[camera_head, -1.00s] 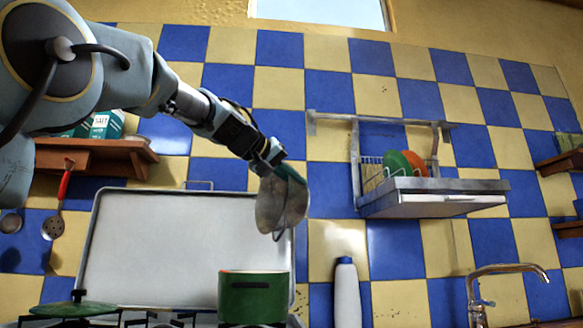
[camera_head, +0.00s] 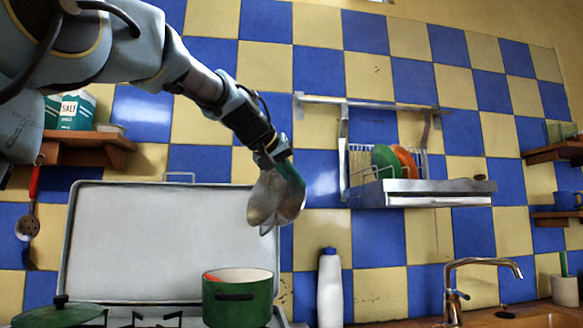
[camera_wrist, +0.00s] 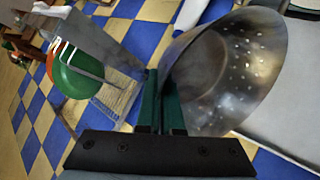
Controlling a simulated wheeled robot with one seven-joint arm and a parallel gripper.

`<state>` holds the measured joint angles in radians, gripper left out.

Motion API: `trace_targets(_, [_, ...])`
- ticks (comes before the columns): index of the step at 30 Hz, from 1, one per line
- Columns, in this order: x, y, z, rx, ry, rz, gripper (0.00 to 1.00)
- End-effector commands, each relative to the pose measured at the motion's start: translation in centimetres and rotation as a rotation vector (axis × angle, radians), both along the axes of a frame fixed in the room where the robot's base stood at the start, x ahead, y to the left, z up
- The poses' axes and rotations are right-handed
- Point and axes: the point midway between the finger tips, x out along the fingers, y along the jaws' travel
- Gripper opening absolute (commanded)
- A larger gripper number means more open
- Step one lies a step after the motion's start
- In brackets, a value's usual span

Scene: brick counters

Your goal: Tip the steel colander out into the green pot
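My gripper (camera_head: 278,158) is shut on the rim of the steel colander (camera_head: 272,201), which hangs steeply tilted in the air. In the wrist view the green fingers (camera_wrist: 161,84) close on the rim, and the colander's perforated inside (camera_wrist: 235,70) shows bare where visible. The green pot (camera_head: 238,302) stands on the stove, open, below and slightly left of the colander with a clear gap between them. A bit of orange shows just inside its rim; the rest of its inside is hidden.
A green lid (camera_head: 57,314) lies left of the pot, and a grey panel (camera_head: 165,240) stands behind. A white bottle (camera_head: 330,288) stands to the right. A dish rack (camera_head: 410,190) hangs on the wall right of my gripper. The tap (camera_head: 455,275) is farther right.

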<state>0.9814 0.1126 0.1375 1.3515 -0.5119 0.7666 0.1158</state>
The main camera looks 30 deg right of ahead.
Motion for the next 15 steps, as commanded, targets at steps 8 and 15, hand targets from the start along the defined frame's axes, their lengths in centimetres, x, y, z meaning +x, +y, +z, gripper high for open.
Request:
trace_targets(8, [0.0, -1.2, 0.7, 0.077, -0.001, -0.001, 0.0])
trace_targets(15, [-0.1, -2.1, 0.6, 0.15, -0.003, 0.0, 0.0])
